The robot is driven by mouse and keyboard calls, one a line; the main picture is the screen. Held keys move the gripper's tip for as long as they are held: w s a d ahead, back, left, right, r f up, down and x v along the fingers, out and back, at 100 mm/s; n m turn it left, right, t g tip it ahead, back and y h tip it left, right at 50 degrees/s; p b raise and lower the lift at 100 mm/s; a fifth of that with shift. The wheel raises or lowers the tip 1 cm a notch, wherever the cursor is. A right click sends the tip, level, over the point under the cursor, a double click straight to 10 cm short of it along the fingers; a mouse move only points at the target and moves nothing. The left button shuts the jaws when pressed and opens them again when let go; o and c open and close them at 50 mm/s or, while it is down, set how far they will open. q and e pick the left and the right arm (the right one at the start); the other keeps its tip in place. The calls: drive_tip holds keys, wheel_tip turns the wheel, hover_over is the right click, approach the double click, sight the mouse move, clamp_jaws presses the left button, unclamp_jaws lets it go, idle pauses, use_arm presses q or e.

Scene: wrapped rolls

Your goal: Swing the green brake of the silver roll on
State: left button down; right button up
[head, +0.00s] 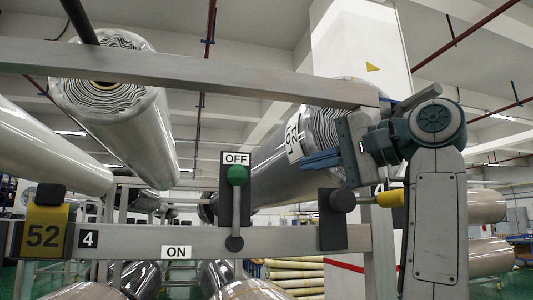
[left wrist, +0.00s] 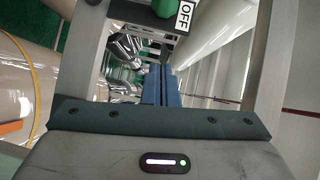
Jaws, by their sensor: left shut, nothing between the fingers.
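The green brake is a lever with a green ball knob (head: 237,175) on a dark plate. Its arm stands upright from a pivot on the lower rail, with the knob just below the OFF label (head: 236,159). The ON label (head: 176,252) is lower left of the pivot. A grey-silver roll (head: 265,165) with a tag on its end lies behind the plate. My left gripper (head: 305,161) is shut and empty, right of the knob and apart from it. In the left wrist view its fingers (left wrist: 167,85) point towards the knob (left wrist: 165,8). My right gripper is not in view.
A second brake with a yellow handle (head: 390,198) sits on the rail beneath my left gripper. An upper bar (head: 190,72) crosses above. Another wrapped roll (head: 125,110) hangs upper left. A yellow 52 plate (head: 42,236) is at left. The space left of the knob looks clear.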

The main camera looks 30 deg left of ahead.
sight(237, 202)
use_arm(q)
drive_tip(key=a+p, duration=0.1)
drive_tip(key=a, duration=0.1)
drive_tip(key=s+a+p, duration=0.1)
drive_tip(key=a, duration=0.2)
drive_tip(key=a+p, duration=0.1)
drive_tip(key=a, duration=0.2)
drive_tip(key=shift+s+f+p, duration=0.35)
drive_tip(key=shift+s+a+f, duration=0.1)
drive_tip(key=shift+s+a, duration=0.2)
drive_tip(key=shift+s, duration=0.35)
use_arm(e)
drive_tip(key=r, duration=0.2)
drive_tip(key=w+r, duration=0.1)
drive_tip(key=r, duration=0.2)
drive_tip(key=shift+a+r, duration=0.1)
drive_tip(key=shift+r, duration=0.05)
use_arm(q)
drive_tip(key=shift+w+a, duration=0.1)
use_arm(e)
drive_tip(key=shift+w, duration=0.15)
